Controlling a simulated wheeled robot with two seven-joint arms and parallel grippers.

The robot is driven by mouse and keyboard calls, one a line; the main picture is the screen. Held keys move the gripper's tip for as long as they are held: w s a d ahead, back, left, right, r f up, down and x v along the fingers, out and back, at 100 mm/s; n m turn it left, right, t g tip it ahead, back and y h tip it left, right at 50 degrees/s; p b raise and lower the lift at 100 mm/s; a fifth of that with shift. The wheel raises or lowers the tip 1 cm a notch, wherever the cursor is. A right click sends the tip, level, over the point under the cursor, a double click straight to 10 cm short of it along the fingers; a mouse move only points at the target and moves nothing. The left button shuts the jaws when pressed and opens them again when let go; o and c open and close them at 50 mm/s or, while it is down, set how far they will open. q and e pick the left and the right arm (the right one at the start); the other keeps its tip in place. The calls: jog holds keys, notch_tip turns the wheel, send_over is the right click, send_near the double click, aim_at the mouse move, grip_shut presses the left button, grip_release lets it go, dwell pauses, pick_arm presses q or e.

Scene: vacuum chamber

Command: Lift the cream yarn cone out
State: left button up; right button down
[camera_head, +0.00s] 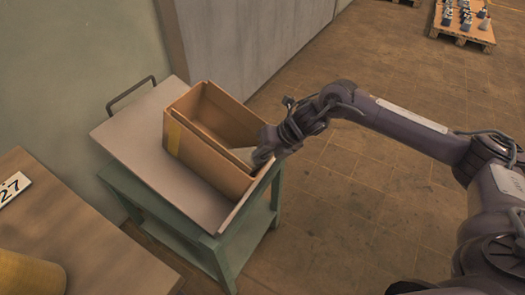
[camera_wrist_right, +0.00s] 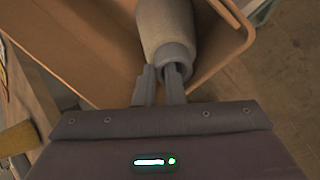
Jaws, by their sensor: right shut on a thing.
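The cream yarn cone (camera_wrist_right: 165,30) shows in the right wrist view with its narrow, open end towards me. It lies inside an open cardboard box (camera_wrist_right: 80,45), near one of its walls. My right gripper (camera_wrist_right: 163,72) is shut on the rim of the cone's narrow end. In the head view a pale part of the cone (camera_head: 243,155) shows inside the box (camera_head: 210,165), at its right side, and my right gripper (camera_head: 262,156) is at the box's right edge. The rest of the cone is hidden by the box wall and my gripper. My left gripper is not in view.
The box stands on a green trolley (camera_head: 190,200) with a grey top and a dark handle. A wooden table (camera_head: 90,235) with a yellow cylinder (camera_head: 30,272) is at the lower left. A pallet (camera_head: 462,32) with small items is far right. The floor between is clear.

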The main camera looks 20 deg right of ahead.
jog(key=s+p+v, duration=0.1)
jog(key=p+v, duration=0.3)
jog(key=v, duration=0.5)
jog(key=s+f+p+v, duration=0.1)
jog(key=p+v, duration=0.4)
jog(key=v, duration=0.5)
jog(key=shift+s, duration=0.9)
jog(key=shift+f, duration=0.1)
dwell(0.5)
